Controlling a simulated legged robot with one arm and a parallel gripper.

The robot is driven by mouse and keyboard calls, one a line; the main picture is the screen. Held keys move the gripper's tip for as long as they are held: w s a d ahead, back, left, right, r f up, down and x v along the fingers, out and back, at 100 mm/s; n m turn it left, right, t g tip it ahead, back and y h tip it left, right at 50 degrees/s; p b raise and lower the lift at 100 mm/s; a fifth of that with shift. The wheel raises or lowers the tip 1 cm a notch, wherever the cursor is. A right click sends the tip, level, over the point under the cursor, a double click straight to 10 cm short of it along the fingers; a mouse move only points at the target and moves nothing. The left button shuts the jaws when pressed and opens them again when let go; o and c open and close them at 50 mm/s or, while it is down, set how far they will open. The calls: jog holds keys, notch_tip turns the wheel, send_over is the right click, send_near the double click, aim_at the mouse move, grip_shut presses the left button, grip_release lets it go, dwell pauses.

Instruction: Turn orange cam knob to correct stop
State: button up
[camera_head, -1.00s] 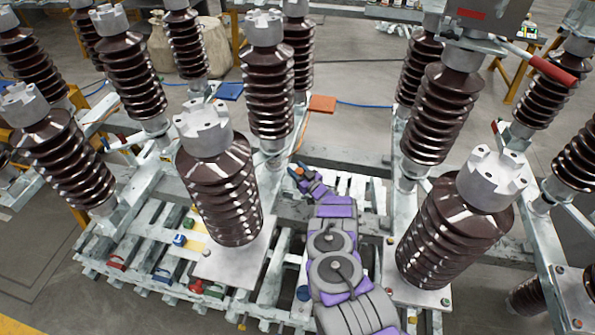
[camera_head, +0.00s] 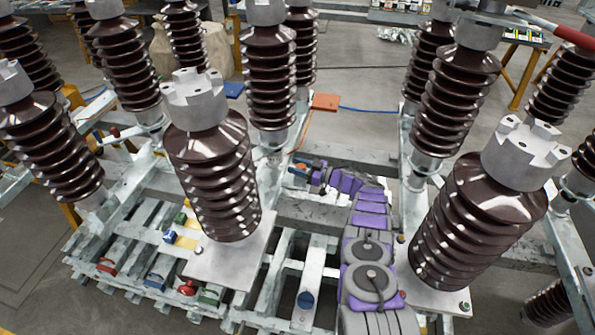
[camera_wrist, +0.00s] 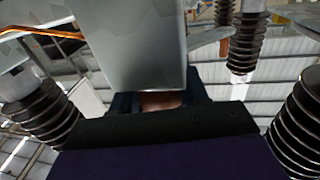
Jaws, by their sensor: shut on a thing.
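My gripper (camera_head: 298,171) is at the end of my purple and grey arm, low between the two front ribbed insulators, at a pale metal beam. Only a small orange patch, likely the orange cam knob (camera_head: 300,166), shows at its fingertips in the head view. In the wrist view my gripper (camera_wrist: 160,104) has its dark fingers on both sides of a brown-orange piece, shut on it. A large grey metal block hangs over the fingers and hides most of this piece. The knob's angle and its stops cannot be made out.
Brown insulators stand close on the left (camera_head: 213,175) and right (camera_head: 470,230). Red, blue, green and yellow knobs sit on the slatted frame (camera_head: 120,245) at lower left. A blue round piece (camera_head: 305,300) is left of my arm. An orange plate (camera_head: 325,102) lies behind.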

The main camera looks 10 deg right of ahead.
jog(key=shift+o, duration=0.2)
jog(key=shift+w+d+r, duration=0.1)
jog(key=shift+r, duration=0.05)
jog(key=o, duration=1)
jog(key=shift+c, duration=0.2)
jog(key=p+v, duration=0.2)
jog(key=v, duration=1)
jog(key=shift+f, duration=0.2)
jog(key=shift+w+d, duration=0.1)
